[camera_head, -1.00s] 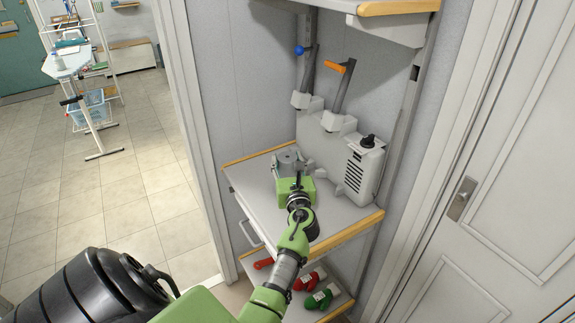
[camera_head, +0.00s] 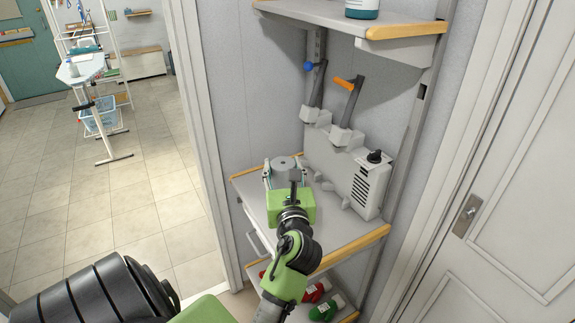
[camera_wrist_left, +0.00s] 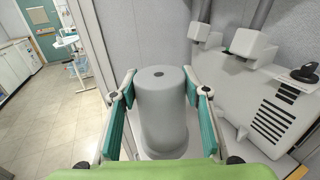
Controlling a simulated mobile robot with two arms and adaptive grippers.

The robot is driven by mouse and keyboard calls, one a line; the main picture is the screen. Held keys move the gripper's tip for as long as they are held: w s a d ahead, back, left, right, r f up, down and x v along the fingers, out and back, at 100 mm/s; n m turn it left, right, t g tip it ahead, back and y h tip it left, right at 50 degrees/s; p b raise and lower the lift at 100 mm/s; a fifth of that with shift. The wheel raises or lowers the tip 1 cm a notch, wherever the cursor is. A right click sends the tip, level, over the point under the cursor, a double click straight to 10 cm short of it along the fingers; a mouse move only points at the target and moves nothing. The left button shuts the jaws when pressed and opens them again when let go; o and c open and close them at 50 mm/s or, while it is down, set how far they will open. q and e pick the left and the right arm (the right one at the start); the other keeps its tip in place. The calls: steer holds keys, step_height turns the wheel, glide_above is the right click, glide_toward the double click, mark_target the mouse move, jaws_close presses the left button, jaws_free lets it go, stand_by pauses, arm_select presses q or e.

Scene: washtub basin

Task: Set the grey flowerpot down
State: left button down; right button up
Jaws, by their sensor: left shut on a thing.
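The grey flowerpot (camera_head: 284,172) is a smooth tapered cylinder, upside down, with a small dark hole in its top face. It stands upright at the rear left of the grey shelf. My left gripper (camera_head: 283,165) has its teal fingers on both sides of the pot and is shut on it. In the left wrist view the pot (camera_wrist_left: 164,108) fills the space between the fingers of the gripper (camera_wrist_left: 160,88). The pot's lower edge is partly hidden, and I cannot tell whether it touches the shelf (camera_head: 338,232). My right gripper is not in view.
A grey vented unit with a black knob (camera_head: 367,182) stands to the pot's right, with wall holders (camera_head: 345,136) behind. An upper shelf (camera_head: 400,40) overhangs, and red and green items (camera_head: 322,300) lie below. The shelf's right front is clear.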

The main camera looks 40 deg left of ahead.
arm_select(q)
steer(key=shift+s+d+r, duration=0.3)
steer(key=shift+s+r, duration=0.05)
steer(key=shift+s, duration=0.3)
steer(key=shift+d, duration=0.1)
steer(key=shift+w+d, duration=0.15)
steer(key=shift+d, duration=0.2)
steer(key=s+d+f+m+t+h, duration=0.1)
steer(key=d+m+h, duration=0.4)
steer(key=d, duration=0.7)
steer(key=s+d+f+m+t+h+b, duration=0.1)
steer(key=s+d+f+m+t+h, duration=0.1)
steer(key=d+m+t+h, duration=0.3)
steer(key=shift+s+d+f+t+h+b, duration=0.3)
steer(key=shift+d+f+h, duration=0.4)
steer(key=shift+d+h, duration=2.4)
steer(key=shift+d+y, duration=1.1)
steer(key=shift+w+a, duration=0.1)
